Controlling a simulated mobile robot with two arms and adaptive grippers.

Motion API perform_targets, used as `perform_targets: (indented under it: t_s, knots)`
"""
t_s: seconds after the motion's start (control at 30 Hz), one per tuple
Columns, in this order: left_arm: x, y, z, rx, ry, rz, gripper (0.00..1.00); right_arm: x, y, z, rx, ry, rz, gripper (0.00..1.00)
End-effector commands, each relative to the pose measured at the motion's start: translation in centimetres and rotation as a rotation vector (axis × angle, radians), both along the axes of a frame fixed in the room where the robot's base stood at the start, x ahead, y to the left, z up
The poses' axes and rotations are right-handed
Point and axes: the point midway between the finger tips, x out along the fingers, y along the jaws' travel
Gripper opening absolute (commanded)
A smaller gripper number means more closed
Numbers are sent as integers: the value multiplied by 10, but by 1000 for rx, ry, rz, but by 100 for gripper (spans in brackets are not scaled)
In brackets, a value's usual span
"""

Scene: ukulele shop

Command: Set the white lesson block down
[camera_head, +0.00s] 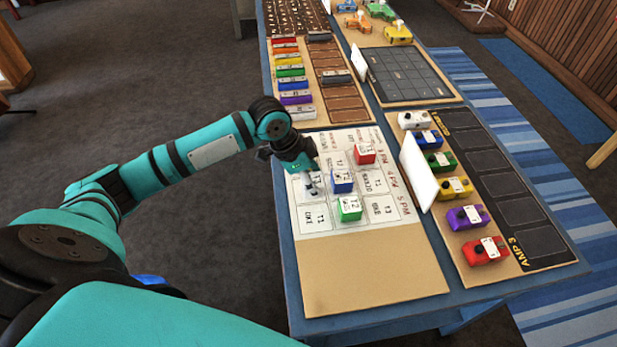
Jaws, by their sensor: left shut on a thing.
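My left gripper (310,184) reaches down over the left part of the white lesson grid (318,226) and is shut on the white lesson block. The block is small, pale and mostly hidden by the fingers, and it blends with the white cells. I cannot tell whether it touches the board. A blue block (342,182) stands just right of the fingertips. A green block (349,209) stands nearer to me, and a red block (364,154) stands farther back on the grid. My right gripper is not in view.
Bare tan board (375,275) lies in front of the grid. An upright white panel (418,172) stands to the right, beside a row of coloured pedals such as the red one (486,250). Coloured bars (291,84) lie behind my gripper.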

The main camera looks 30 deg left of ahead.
Motion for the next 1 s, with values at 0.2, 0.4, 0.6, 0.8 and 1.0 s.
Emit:
perform_targets:
  t_s: [0.2,0.4,0.6,0.8,1.0]
  knots:
    - [21,21,-2,-1,0,0,14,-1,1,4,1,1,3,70]
    - [22,23,-16,-2,4,-1,14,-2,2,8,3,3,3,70]
    - [22,23,-38,-1,0,-1,14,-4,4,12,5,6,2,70]
    - [22,23,-39,0,-1,-2,14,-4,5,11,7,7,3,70]
    - [22,23,-41,0,0,-2,56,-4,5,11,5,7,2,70]
